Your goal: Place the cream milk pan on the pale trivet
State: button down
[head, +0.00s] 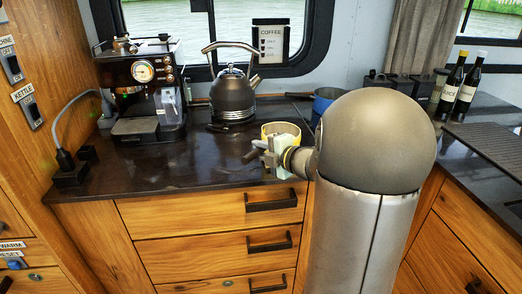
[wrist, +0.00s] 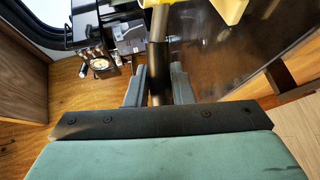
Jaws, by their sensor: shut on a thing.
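The cream milk pan (head: 281,132) is near the counter's front edge in the head view, left of my arm. My gripper (head: 268,154) is just below it and is shut on its dark handle, which sticks out to the left. In the wrist view the handle (wrist: 158,72) runs between the two fingers of my gripper (wrist: 158,92), and a cream edge of the pan (wrist: 203,8) shows at the top. I cannot tell whether the pan touches the counter. I cannot make out the pale trivet in either view; my arm hides part of the counter.
A dark kettle (head: 233,98) stands behind the pan, and an espresso machine (head: 143,85) stands at the left. A blue pan (head: 325,99) is behind my arm. Two dark bottles (head: 459,88) stand at the right. The dark counter (head: 200,165) is clear at front left.

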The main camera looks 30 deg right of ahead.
jog(key=c, duration=1.3)
grip_release()
jog(key=shift+f, duration=0.1)
jog(key=shift+o, duration=0.2)
